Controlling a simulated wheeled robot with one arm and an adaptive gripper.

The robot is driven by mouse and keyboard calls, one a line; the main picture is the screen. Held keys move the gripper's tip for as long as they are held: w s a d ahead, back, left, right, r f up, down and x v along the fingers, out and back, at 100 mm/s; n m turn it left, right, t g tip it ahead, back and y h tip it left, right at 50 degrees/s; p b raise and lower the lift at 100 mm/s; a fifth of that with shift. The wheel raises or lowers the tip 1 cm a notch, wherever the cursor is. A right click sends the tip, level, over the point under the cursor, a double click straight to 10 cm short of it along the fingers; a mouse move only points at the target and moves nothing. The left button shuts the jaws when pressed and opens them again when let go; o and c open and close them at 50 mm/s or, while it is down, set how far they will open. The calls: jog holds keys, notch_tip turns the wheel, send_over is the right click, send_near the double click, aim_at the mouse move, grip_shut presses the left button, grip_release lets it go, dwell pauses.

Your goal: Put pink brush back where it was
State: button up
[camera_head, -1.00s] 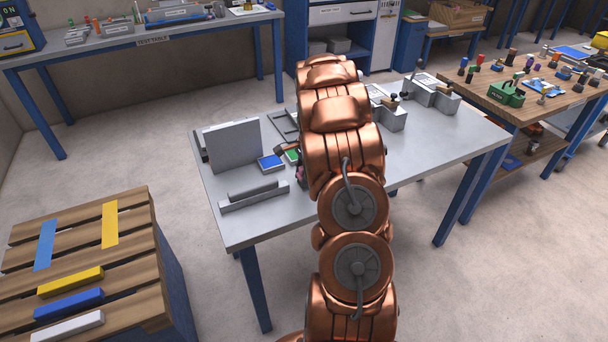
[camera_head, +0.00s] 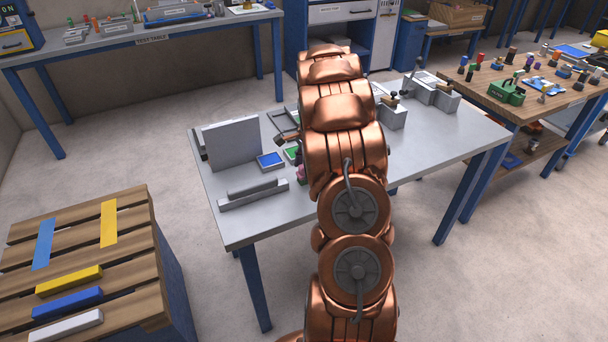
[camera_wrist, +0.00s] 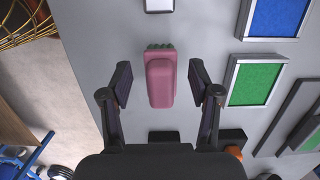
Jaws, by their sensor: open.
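The pink brush (camera_wrist: 161,80) has a pink body and dark green bristles at its top end in the wrist view. It lies between the two fingers of my gripper (camera_wrist: 160,76), with a visible gap on each side. My gripper is open and not touching it. Whether the fingertips are level with the brush or above it, I cannot tell. In the head view a small part of the pink brush (camera_head: 300,171) shows at the left edge of my arm, over the grey table (camera_head: 262,229). My arm hides my gripper there.
A blue-faced tray (camera_wrist: 276,18) and a green-faced tray (camera_wrist: 254,84) lie right of the brush in the wrist view. A small white-topped block (camera_wrist: 159,5) is above it. An upright grey plate (camera_head: 232,146) and grey bars (camera_head: 253,194) stand on the table's left part.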

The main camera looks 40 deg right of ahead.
jog(key=r, duration=0.2)
jog(key=r+b, duration=0.1)
jog(key=r, duration=0.2)
jog(key=d+r, duration=0.1)
jog(key=r, duration=0.1)
jog(key=shift+s+d+r+b, duration=0.1)
jog(key=shift+s+r+b, duration=0.05)
jog(key=shift+r+b, duration=0.15)
jog(key=shift+s+r, duration=0.1)
jog(key=shift+r, duration=0.75)
jog(key=s+a+r+n, duration=0.2)
jog(key=s+a+n, duration=0.1)
jog(key=a, duration=0.5)
jog(key=s+a+r+n+g, duration=0.1)
jog(key=s+a+r+n, duration=0.2)
jog(key=a, duration=0.6)
jog(key=s+a+r+n, duration=0.1)
jog(key=s+a+n, duration=0.25)
jog(key=a, duration=0.45)
jog(key=s+a+f+n+h, duration=0.1)
jog(key=s+a+n, duration=0.5)
jog(key=s, duration=0.4)
jog(key=s+a+f+n+g, duration=0.1)
jog(key=s+a+f+n, duration=0.1)
jog(key=s+a+n, duration=0.4)
jog(key=s, duration=0.4)
jog(key=shift+s+a+f+h, duration=0.2)
jog(key=shift+a+f+h, duration=0.1)
jog(key=shift+a+h, duration=0.1)
